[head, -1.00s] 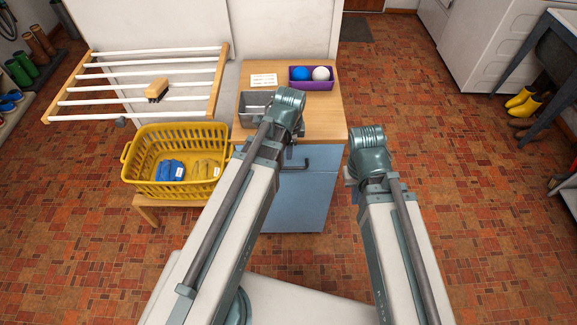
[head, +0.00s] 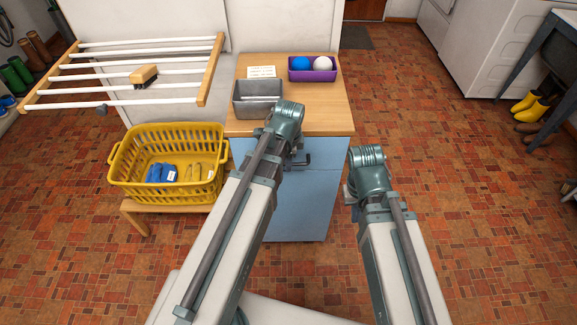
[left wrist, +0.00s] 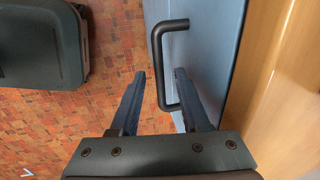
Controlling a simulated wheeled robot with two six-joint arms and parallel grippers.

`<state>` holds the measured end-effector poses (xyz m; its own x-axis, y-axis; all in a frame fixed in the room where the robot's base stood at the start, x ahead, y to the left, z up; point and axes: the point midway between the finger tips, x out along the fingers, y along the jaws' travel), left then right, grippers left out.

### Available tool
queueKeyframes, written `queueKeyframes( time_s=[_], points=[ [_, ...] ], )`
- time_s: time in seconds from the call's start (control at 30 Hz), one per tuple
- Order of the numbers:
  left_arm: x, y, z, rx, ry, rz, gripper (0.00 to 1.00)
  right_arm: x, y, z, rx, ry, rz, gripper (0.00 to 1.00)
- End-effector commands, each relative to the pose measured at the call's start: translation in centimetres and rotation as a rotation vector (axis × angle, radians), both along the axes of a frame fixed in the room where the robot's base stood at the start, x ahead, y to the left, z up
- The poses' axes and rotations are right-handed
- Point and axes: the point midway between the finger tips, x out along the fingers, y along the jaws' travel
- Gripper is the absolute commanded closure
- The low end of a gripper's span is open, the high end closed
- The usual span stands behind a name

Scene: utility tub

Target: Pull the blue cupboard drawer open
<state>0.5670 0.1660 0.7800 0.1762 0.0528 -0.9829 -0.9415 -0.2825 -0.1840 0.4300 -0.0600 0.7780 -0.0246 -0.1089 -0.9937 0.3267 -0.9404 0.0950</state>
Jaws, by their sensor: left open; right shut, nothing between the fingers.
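The blue cupboard (head: 312,205) stands under a wooden top, with a blue drawer front (head: 330,152) that looks shut. Its dark bar handle (head: 304,160) shows beside my left arm. In the left wrist view, the handle (left wrist: 159,68) appears between the fingertips of my left gripper (left wrist: 159,76), which is open. Whether the fingers touch the handle I cannot tell. In the head view my left gripper is mostly hidden behind its own arm. My right gripper (head: 349,194) is shut and empty, right of the cupboard and mostly hidden by its arm.
On the wooden top (head: 315,115) are a grey metal bin (head: 258,88), a card (head: 262,72) and a purple tray (head: 313,76) with two balls. A yellow basket (head: 125,165) stands left on a low bench, below a drying rack (head: 211,70).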

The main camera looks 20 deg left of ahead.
Motion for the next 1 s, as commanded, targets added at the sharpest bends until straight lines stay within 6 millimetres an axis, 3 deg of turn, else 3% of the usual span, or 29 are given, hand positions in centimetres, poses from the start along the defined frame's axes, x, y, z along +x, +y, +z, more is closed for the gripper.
queueKeyframes(
  time_s=[0.33, 0.5, 0.6, 1.0],
  points=[
    [0.07, 0.03, -0.37, 0.000, 0.000, 0.000, 0.56, 0.00, 0.00, -0.37, 0.000, 0.000, 0.000, 1.00],
    [0.08, 0.02, -0.38, 0.000, 0.000, 0.000, 0.86, 0.00, 0.00, -0.37, 0.000, 0.000, 0.000, 1.00],
    [0.08, 0.02, -0.38, 0.000, 0.000, 0.000, 1.00, 0.00, 0.00, -0.38, 0.000, 0.000, 0.000, 1.00],
    [0.08, 0.02, -0.38, 0.000, 0.000, 0.000, 1.00, 0.00, 0.00, -0.38, 0.000, 0.000, 0.000, 1.00]
  ],
)
